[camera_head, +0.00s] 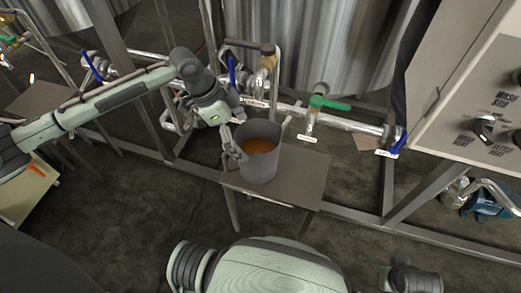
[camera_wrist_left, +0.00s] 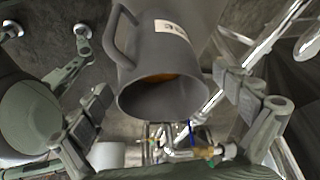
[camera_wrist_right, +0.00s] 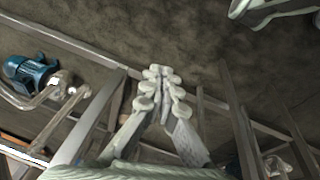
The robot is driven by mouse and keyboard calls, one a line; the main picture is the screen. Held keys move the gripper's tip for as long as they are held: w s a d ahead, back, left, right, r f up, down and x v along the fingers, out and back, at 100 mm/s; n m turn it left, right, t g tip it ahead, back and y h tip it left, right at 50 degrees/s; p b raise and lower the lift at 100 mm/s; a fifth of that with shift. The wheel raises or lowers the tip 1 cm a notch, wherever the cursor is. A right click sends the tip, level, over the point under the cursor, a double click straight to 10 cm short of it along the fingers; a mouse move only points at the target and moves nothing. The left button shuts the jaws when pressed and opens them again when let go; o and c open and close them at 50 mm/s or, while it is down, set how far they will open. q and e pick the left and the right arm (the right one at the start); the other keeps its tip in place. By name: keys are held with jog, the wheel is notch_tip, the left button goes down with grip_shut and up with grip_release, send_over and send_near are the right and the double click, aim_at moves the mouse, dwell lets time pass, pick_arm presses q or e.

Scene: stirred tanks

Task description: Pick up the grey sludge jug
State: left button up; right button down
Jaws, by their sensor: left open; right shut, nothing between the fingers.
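The grey sludge jug (camera_head: 253,163) stands upright on a small brown table (camera_head: 300,182) in the head view, with orange-brown liquid inside. My left gripper (camera_head: 229,143) is open at the jug's left side, close to its wall. In the left wrist view the jug (camera_wrist_left: 157,55), with its handle and a pale label, lies between the spread fingers of my left gripper (camera_wrist_left: 165,90). I cannot tell whether a finger touches it. My right gripper (camera_wrist_right: 160,85) is shut and empty in the right wrist view, away from the jug.
Pipes with a green-handled valve (camera_head: 325,103) and blue-handled valves run behind the table. A steel tank (camera_head: 325,45) stands at the back. A control cabinet (camera_head: 470,90) is at the right. A frame rail (camera_head: 350,213) runs beside the table.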

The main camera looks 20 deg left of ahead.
aim_at(260, 139)
pick_arm(q)
jog(key=x, duration=0.6)
jog(key=shift+d+f, duration=0.2)
jog(key=shift+d, duration=0.3)
jog(key=c, duration=1.6)
jog(key=shift+w+r, duration=0.1)
jog(key=shift+r, duration=0.1)
jog(key=shift+c, duration=0.2)
